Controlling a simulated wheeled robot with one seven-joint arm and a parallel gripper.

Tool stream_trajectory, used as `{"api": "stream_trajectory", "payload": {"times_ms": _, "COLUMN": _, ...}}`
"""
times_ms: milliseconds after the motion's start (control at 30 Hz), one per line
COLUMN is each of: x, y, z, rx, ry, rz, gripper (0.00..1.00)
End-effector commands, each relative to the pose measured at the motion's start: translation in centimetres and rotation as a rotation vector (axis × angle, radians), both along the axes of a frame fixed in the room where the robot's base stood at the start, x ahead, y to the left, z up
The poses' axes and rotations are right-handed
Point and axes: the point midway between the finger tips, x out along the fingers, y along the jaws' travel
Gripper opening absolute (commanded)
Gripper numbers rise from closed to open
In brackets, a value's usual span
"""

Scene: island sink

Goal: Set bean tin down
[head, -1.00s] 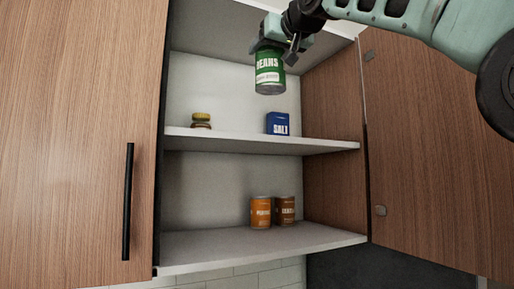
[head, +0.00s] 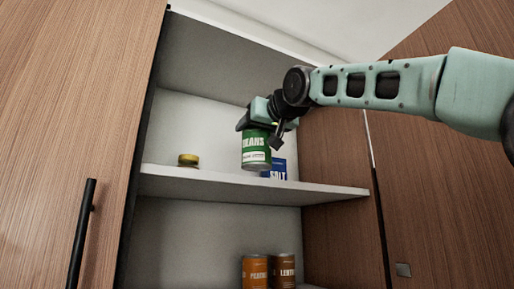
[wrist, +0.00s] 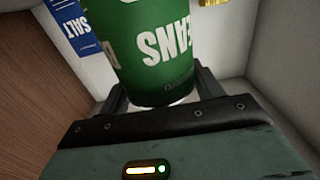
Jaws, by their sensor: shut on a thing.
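The green bean tin (head: 256,150) is upright in my gripper (head: 258,128), in front of the upper shelf of the open cabinet. My gripper is shut on the tin near its top. In the head view the tin's base shows close to the height of the upper shelf (head: 215,183); I cannot tell whether it touches. In the wrist view the tin (wrist: 145,50) fills the middle between the fingers (wrist: 160,100).
A blue salt box (head: 279,169) stands on the upper shelf, partly behind the tin. A small yellow-lidded jar (head: 188,160) stands to the left. Orange (head: 255,271) and brown (head: 284,270) tins stand on the lower shelf. Shelf space shows between jar and tin.

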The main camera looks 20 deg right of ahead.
Motion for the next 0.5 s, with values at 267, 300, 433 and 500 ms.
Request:
{"api": "stream_trajectory", "payload": {"times_ms": 267, "x": -0.1, "y": -0.1, "z": -3.0, "rx": 0.000, "ry": -0.001, "rz": 0.000, "gripper": 0.28}}
{"api": "stream_trajectory", "payload": {"times_ms": 300, "x": -0.1, "y": -0.1, "z": -3.3, "rx": 0.000, "ry": -0.001, "rz": 0.000, "gripper": 0.28}}
{"api": "stream_trajectory", "payload": {"times_ms": 433, "x": -0.1, "y": -0.1, "z": -3.7, "rx": 0.001, "ry": -0.004, "rz": 0.000, "gripper": 0.28}}
{"api": "stream_trajectory", "payload": {"times_ms": 500, "x": -0.1, "y": -0.1, "z": -3.7, "rx": 0.001, "ry": -0.004, "rz": 0.000, "gripper": 0.28}}
